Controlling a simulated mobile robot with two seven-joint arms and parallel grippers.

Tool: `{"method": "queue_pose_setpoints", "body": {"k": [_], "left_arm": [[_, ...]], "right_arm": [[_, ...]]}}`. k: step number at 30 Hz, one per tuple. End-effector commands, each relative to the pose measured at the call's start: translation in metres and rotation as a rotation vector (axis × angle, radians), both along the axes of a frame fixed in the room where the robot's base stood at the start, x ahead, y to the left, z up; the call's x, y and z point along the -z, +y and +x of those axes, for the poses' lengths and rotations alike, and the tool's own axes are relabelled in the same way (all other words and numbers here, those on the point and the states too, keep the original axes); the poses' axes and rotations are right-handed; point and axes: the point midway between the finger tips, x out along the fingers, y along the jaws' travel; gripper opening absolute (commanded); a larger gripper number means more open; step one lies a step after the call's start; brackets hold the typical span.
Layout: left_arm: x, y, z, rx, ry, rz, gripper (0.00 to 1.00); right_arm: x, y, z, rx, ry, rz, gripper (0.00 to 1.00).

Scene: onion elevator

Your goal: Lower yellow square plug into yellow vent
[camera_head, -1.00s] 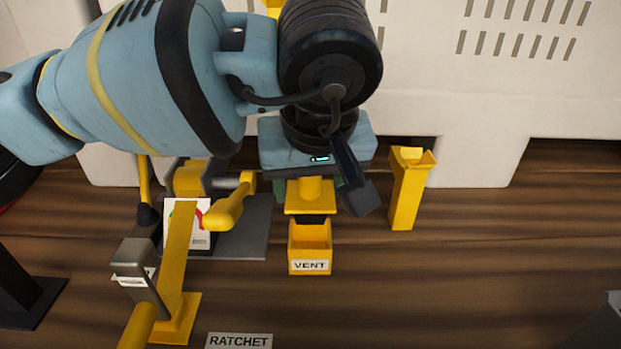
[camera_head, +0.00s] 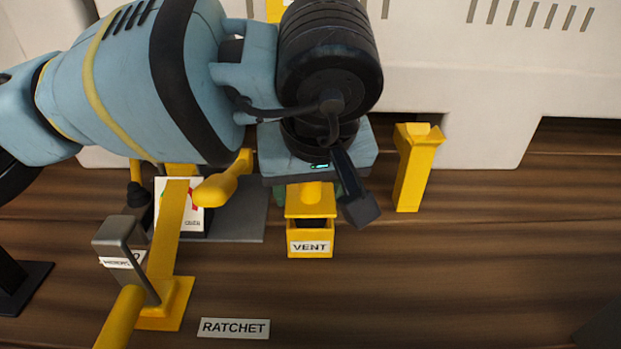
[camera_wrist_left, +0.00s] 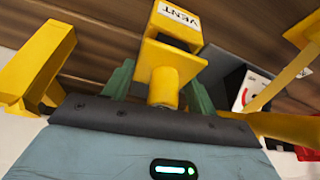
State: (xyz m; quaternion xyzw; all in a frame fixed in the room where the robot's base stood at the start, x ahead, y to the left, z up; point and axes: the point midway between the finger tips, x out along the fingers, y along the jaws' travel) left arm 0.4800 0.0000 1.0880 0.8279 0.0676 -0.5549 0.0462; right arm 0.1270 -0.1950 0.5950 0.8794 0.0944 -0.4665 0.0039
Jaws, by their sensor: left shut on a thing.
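The yellow vent (camera_head: 310,251) is a square yellow box labelled VENT, standing on the wooden floor in the middle of the head view. The yellow square plug (camera_head: 310,205) has a flat square plate with a round knob and sits right over the vent opening. A dark gap shows between plate and vent front. My left gripper (camera_wrist_left: 163,85) is shut on the plug's knob (camera_wrist_left: 163,88), its green fingers on either side. In the wrist view the plug plate overlaps the vent (camera_wrist_left: 174,22). How deep the plug sits is hidden. My right gripper is not in view.
A yellow post (camera_head: 415,170) stands to the right of the vent. To the left are a yellow lever stand (camera_head: 168,240), a gauge card (camera_head: 178,207) and a grey plate (camera_head: 236,215). A RATCHET label (camera_head: 234,328) lies in front.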

Motion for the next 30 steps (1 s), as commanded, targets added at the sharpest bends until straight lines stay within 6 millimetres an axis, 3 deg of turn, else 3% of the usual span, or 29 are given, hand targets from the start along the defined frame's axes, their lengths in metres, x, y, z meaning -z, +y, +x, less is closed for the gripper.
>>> {"method": "queue_pose_setpoints", "body": {"k": [9,21,22,27,30], "left_arm": [[0.013,0.0,0.0,0.0,0.0,0.0,0.34],[0.015,0.0,0.0,-0.001,-0.001,0.0,0.34],[0.015,0.0,0.0,-0.001,-0.001,0.0,0.61],[0.015,0.0,0.0,-0.001,0.0,0.0,0.83],[0.015,0.0,0.0,-0.001,0.0,0.0,0.83]], "right_arm": [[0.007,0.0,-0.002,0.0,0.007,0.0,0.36],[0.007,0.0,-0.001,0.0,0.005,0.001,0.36],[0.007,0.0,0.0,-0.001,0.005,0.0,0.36],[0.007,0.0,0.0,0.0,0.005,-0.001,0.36],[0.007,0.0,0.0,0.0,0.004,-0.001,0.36]]}}
